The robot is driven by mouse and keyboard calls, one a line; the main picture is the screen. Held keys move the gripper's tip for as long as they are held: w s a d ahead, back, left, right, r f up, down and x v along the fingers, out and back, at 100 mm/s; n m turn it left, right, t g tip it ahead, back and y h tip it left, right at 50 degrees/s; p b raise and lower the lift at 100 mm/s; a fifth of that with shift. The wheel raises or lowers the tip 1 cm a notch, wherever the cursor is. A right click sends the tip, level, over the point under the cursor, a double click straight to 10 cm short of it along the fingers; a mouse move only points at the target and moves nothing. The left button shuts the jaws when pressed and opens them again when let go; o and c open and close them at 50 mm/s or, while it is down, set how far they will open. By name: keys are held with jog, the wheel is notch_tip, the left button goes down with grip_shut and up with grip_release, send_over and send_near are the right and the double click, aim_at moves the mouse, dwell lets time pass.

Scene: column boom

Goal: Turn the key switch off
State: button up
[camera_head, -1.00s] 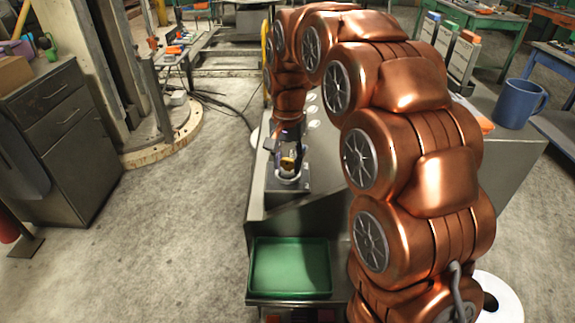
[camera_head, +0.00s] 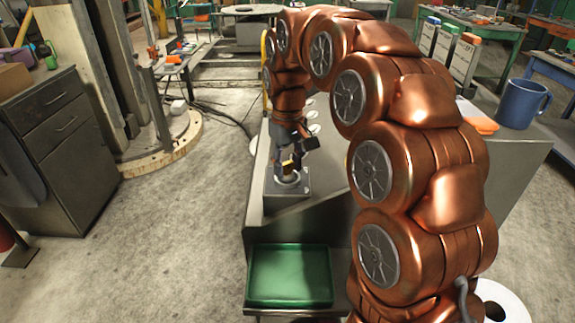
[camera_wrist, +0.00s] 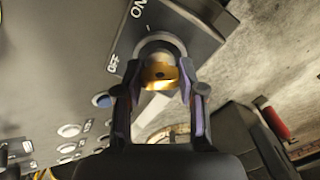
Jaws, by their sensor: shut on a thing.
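The key switch (camera_head: 287,183) is a grey box with a pale round collar on the console. In the wrist view its plate (camera_wrist: 178,22) carries the labels ON and OFF near the collar. The brass-coloured key (camera_wrist: 160,74) stands in the collar. My gripper (camera_wrist: 160,88) has one finger on each side of the key and is shut on it. In the head view my gripper (camera_head: 291,168) is at the switch, and the fingers partly hide the key. I cannot tell exactly which label the key points to.
The grey console top (camera_head: 255,190) carries several pale round buttons behind my gripper. A green tray (camera_head: 290,275) sits in front and below. A blue mug (camera_head: 522,103) and an orange item (camera_head: 478,118) stand at the right. Open floor lies to the left.

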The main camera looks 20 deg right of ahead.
aim_at(288, 163)
jog(key=shift+n, duration=0.6)
jog(key=o, duration=1.1)
jog(key=shift+o, duration=0.2)
notch_tip(288, 163, up, 10)
jog(key=shift+w+r, duration=0.1)
jog(key=shift+r, duration=0.9)
